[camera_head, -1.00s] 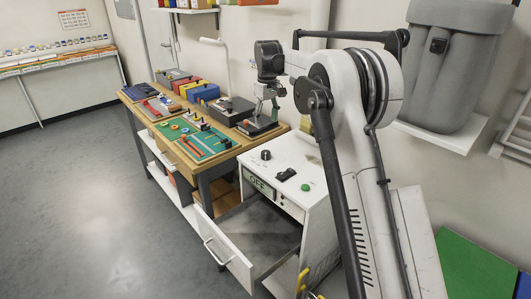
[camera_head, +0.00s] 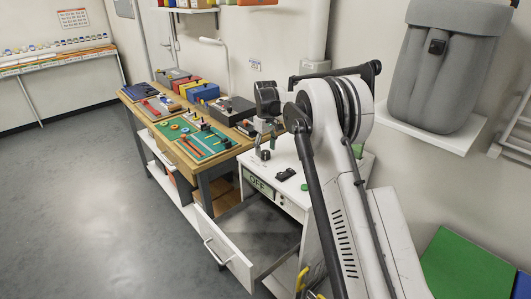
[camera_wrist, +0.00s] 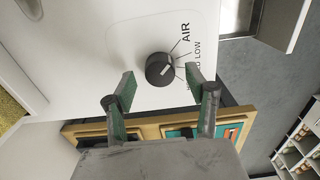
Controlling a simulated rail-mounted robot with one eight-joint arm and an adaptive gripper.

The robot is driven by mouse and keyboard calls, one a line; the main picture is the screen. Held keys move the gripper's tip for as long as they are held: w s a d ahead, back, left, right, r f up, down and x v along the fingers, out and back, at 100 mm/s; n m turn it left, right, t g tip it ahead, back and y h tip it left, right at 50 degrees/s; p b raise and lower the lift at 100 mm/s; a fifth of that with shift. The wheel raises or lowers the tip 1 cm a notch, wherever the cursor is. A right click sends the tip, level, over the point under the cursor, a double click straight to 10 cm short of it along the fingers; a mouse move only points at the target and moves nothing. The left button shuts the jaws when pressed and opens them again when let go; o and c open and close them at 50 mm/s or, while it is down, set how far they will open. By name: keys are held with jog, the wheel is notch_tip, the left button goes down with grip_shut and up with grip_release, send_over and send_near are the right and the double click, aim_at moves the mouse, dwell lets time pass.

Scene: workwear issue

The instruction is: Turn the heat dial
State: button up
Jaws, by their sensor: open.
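The heat dial (camera_wrist: 160,69) is a round black knob on the white top of a cabinet. In the wrist view it sits between my two spread fingertips, with a gap on each side. Printed marks beside it read AIR and LOW; another label is partly hidden by a finger. My gripper (camera_wrist: 161,80) is open and empty. In the head view, my gripper (camera_head: 262,147) is low over the dial (camera_head: 265,155) at the back left of the cabinet top. I cannot tell its exact height above the panel.
The cabinet front has a display (camera_head: 259,184) reading OFF. A drawer (camera_head: 228,256) stands open below. A wooden workbench (camera_head: 225,150) with trays and boxes adjoins the cabinet on the left.

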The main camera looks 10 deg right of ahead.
jog(key=shift+f, duration=1.1)
jog(key=c, duration=1.1)
